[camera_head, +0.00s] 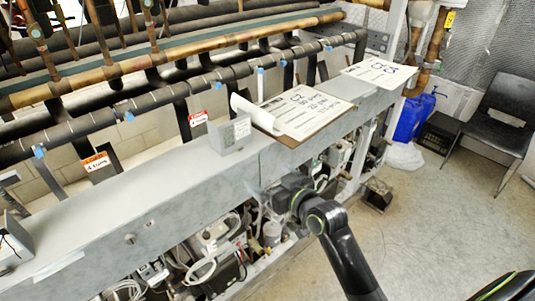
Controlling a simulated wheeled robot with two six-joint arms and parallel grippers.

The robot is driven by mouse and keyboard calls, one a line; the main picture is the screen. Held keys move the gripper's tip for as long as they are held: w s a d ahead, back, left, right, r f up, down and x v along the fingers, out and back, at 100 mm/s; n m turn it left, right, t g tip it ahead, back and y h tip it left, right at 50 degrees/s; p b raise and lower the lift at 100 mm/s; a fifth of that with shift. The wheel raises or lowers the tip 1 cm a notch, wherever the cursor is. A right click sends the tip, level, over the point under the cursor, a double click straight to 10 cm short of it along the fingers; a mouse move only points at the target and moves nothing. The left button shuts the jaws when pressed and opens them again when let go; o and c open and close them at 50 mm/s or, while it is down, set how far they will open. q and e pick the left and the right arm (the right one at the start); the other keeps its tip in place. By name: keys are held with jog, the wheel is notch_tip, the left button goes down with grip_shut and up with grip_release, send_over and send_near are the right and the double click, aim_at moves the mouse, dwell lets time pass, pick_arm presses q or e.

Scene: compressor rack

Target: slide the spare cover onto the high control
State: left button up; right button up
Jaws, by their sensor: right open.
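My right gripper (264,196) is at the end of the black arm that comes in from the bottom right. It is dark and small here, in front of the equipment under the grey beam, and it is open. I cannot make out anything between its fingers. The high control cannot be picked out for certain among the crowded parts below the beam. My left gripper is not in view.
The long grey beam (150,190) runs across the rack. A clipboard with papers (300,110) and another sheet (380,72) lie on it. Pipes fill the back. A black chair (503,115) and blue jugs (412,118) stand right. The floor (440,220) there is mostly clear.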

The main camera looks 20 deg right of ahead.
jog(key=n+t+y+p, duration=0.1)
jog(key=n+t+y, duration=0.1)
send_near(235, 124)
notch_tip(235, 124, down, 3)
jog(key=b+x, duration=0.2)
jog(key=x, duration=0.8)
jog(key=shift+w, duration=0.35)
jog(key=c, duration=0.8)
jog(key=shift+r+p, duration=1.35)
jog(key=shift+r, duration=0.15)
jog(key=shift+p+v, duration=0.9)
jog(key=shift+v, duration=2.3)
jog(key=shift+r+p+v, duration=0.2)
jog(key=shift+p+v, duration=0.3)
jog(key=shift+v, duration=2.4)
